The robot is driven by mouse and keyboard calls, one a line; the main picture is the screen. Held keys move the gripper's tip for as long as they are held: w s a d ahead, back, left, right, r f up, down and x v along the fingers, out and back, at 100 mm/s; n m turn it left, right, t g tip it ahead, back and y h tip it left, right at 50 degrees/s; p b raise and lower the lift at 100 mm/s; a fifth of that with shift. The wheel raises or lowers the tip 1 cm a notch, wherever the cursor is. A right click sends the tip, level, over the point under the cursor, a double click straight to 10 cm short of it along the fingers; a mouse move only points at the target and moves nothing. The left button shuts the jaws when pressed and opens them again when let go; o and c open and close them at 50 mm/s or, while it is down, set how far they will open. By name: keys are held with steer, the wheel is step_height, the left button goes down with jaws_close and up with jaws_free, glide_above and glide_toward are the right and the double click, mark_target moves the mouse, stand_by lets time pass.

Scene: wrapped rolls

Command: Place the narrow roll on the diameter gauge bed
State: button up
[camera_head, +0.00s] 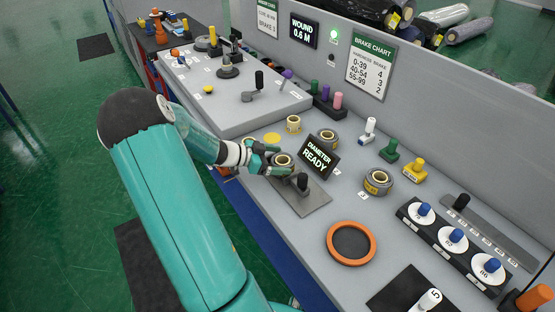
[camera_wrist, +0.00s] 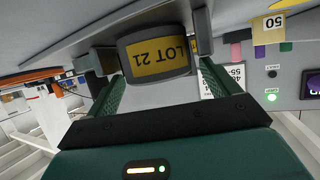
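A grey roll with a cream core (camera_head: 284,161) sits between the fingers of my gripper (camera_head: 272,160), at the far left end of the grey gauge bed (camera_head: 314,200). In the wrist view this roll (camera_wrist: 157,55) shows a yellow "LOT 21" label, with a dark finger pad close against each side. My gripper (camera_wrist: 150,50) looks shut on it. I cannot tell whether the roll rests on the bed or is just above it. A black knob (camera_head: 302,182) stands on the bed. The "DIAMETER READY" display (camera_head: 317,155) is behind it.
Other grey rolls stand behind the display (camera_head: 327,138) and to the right (camera_head: 378,182). An orange ring (camera_head: 351,243) lies in front. Stamps (camera_head: 389,151) and a dial panel (camera_head: 452,238) are at the right.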

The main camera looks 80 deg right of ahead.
steer(key=shift+a, duration=0.1)
steer(key=v, duration=1.2)
steer(key=shift+r, duration=0.1)
steer(key=w+a+r+n+t+y, duration=0.1)
steer(key=w+a+r+n+t, duration=0.3)
steer(key=a, duration=0.4)
steer(key=w+a+r+n+t+y, duration=0.1)
steer(key=w+a+r+n+t, duration=0.15)
steer(key=a+n, duration=0.5)
steer(key=w+a+r+n+t+y, duration=0.1)
steer(key=w+a+r+n+t, duration=0.2)
steer(key=a, duration=0.7)
steer(key=s+a+r+n+t+y, duration=0.1)
steer(key=a+r+n+t+y, duration=0.1)
steer(key=a+n, duration=0.5)
steer(key=s+a+r+n+t+y, duration=0.1)
steer(key=a+r+n+t, duration=0.3)
steer(key=a+n, duration=0.4)
steer(key=a+t+y, duration=0.1)
steer(key=a, duration=0.6)
steer(key=shift+s, duration=0.35)
